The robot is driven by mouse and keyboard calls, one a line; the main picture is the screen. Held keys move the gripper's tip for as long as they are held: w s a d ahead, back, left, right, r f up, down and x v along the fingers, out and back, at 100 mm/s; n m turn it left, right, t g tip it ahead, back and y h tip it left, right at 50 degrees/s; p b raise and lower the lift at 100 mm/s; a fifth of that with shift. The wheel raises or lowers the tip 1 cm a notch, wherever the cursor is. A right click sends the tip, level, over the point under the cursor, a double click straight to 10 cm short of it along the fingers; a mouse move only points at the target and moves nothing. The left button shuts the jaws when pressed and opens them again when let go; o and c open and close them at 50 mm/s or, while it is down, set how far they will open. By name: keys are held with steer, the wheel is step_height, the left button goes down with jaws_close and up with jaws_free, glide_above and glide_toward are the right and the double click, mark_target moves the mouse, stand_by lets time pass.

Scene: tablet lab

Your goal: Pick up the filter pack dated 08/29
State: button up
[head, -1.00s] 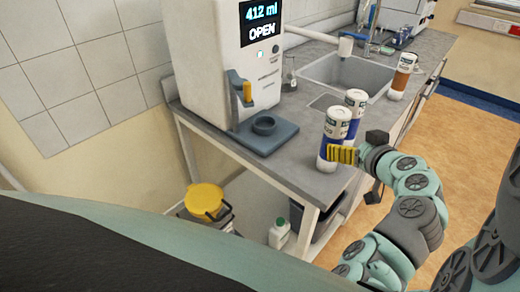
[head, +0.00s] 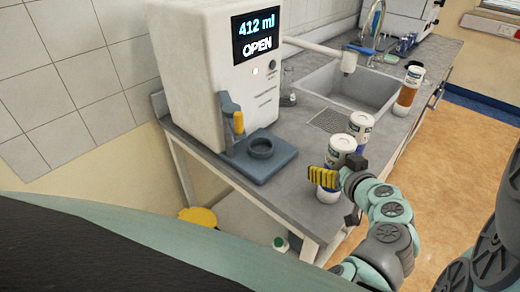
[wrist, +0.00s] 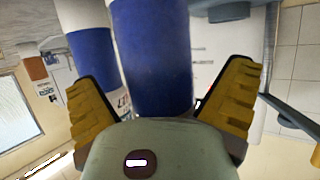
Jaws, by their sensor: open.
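Two white-and-blue cylindrical packs stand upright at the counter's near right end: a front one (head: 342,147) and one just behind it (head: 361,124). A white-and-orange pack (head: 408,90) stands farther back, right of the sink. Their dates are too small to read in the head view. My gripper (head: 323,178) is open at the front pack, hiding part of its middle. In the wrist view a blue pack body (wrist: 150,55) lies between the spread yellow fingers of my gripper (wrist: 166,78). I cannot tell whether they touch it. Another blue pack (wrist: 95,60) is beside it.
A white dispenser (head: 195,75) reading "412 ml OPEN" stands left of the packs, with a grey-blue platform (head: 275,165) in front. The sink (head: 350,90) is behind. A yellow-lidded container (head: 198,217) is below. The counter's right edge is close to the packs.

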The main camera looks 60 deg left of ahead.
steer(key=shift+s, duration=0.1)
steer(key=shift+c, duration=0.3)
steer(key=shift+d, duration=0.1)
steer(key=c, duration=1.3)
steer(key=shift+c, duration=0.3)
steer(key=shift+r, duration=0.2)
